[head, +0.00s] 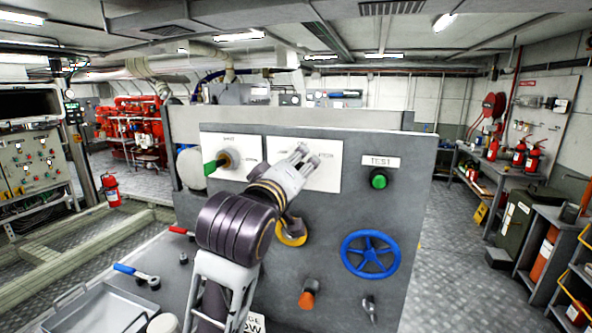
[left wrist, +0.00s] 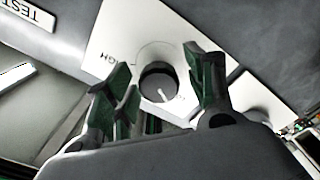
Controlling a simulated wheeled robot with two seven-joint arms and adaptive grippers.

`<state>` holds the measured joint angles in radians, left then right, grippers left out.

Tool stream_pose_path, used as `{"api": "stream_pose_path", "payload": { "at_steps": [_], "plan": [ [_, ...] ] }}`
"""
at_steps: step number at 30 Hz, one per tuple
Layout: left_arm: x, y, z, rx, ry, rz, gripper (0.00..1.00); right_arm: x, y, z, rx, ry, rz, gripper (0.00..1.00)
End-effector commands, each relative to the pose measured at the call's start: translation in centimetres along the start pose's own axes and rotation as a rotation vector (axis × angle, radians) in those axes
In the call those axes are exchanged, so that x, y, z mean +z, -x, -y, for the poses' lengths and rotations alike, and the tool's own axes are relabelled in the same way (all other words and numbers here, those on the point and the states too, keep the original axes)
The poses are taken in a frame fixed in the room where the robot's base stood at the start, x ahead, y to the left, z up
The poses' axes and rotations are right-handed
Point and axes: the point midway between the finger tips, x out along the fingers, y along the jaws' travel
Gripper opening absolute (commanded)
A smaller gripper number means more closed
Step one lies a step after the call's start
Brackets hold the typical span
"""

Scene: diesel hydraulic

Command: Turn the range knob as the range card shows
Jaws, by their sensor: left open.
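The range knob (left wrist: 157,82) is a dark round knob with a white pointer line, on a white plate (head: 326,178). In the left wrist view the pointer slants down and right, away from the letters "GH" at upper left. In the head view my gripper hides the knob. My left gripper (head: 306,155) is open in front of the plate; in the left wrist view its fingers stand on either side of the knob, with no clear contact visible. The range card (head: 255,324) is at the bottom edge, partly behind my arm; only "GE" and "OW" show. My right gripper is out of view.
On the same grey panel are a green-handled selector (head: 215,165), a green TEST button (head: 378,179), a blue handwheel (head: 370,254), a yellow ring (head: 292,238) partly behind my arm, and an orange knob (head: 307,299). A metal tray (head: 105,310) lies at lower left.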

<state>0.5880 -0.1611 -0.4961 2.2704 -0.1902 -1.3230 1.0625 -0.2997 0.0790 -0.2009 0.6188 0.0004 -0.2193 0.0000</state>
Motion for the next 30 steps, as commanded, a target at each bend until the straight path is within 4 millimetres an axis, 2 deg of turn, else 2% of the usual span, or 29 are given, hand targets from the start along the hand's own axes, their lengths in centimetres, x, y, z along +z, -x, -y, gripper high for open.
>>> {"api": "stream_pose_path", "payload": {
  "at_steps": [8, 24, 30],
  "plan": [
    [0.0, 1.0, -0.1, 0.002, 0.001, 0.0, 0.55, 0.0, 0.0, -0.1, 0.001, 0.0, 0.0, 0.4],
    [0.0, 6.5, 0.0, 0.001, 0.001, 0.0, 0.55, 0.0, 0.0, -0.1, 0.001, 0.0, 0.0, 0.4],
    [0.0, 7.4, 0.0, -0.001, 0.001, 0.0, 0.55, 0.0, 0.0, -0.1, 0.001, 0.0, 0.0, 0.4]
  ]
}}
